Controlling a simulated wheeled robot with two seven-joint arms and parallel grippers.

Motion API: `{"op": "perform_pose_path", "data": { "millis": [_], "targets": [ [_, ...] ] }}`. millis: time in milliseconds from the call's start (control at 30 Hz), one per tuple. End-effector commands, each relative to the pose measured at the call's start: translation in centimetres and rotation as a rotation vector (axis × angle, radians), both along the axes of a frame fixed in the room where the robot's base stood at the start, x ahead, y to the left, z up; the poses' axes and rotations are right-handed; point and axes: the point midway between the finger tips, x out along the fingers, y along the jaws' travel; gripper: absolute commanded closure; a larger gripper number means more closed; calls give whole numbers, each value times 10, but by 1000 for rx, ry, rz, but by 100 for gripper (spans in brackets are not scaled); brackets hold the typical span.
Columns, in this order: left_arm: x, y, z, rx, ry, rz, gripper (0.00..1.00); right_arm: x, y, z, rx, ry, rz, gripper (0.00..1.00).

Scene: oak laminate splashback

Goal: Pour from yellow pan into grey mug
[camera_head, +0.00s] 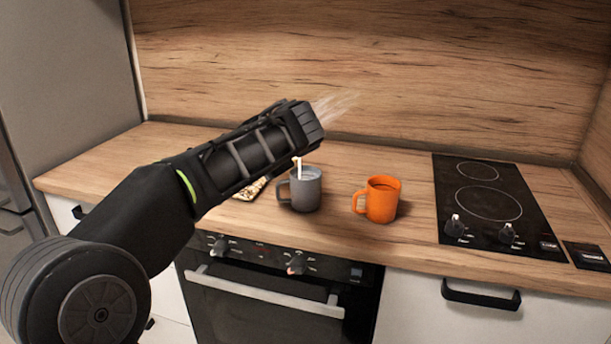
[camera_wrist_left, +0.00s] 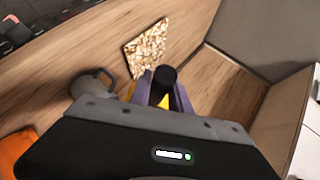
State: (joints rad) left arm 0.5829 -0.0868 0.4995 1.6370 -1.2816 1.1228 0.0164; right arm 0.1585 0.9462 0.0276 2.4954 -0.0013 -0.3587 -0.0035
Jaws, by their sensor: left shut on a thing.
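My left gripper (camera_head: 303,125) reaches in from the left, above and behind the grey mug (camera_head: 304,192). In the left wrist view my left gripper (camera_wrist_left: 166,90) is shut on a black handle, with a little of the yellow pan (camera_wrist_left: 164,103) showing beneath. The rest of the pan is hidden, and in the head view my arm covers it. A thin pale stream (camera_head: 298,168) drops from under the gripper into the mouth of the upright grey mug. The grey mug also shows in the left wrist view (camera_wrist_left: 90,86). My right gripper is out of sight.
An orange mug (camera_head: 382,199) stands just right of the grey mug. A speckled board (camera_head: 249,190) lies left of it, partly behind my arm. A black hob (camera_head: 487,205) is at the right. The wooden splashback (camera_head: 400,70) closes the back.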

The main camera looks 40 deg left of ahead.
Motion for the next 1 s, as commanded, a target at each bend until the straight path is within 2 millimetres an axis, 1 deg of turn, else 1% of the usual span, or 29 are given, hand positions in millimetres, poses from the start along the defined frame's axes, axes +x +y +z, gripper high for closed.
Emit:
{"op": "perform_pose_path", "data": {
  "millis": [1000],
  "targets": [
    [1,-4,0,71,1,0,100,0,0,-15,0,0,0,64]
  ]
}}
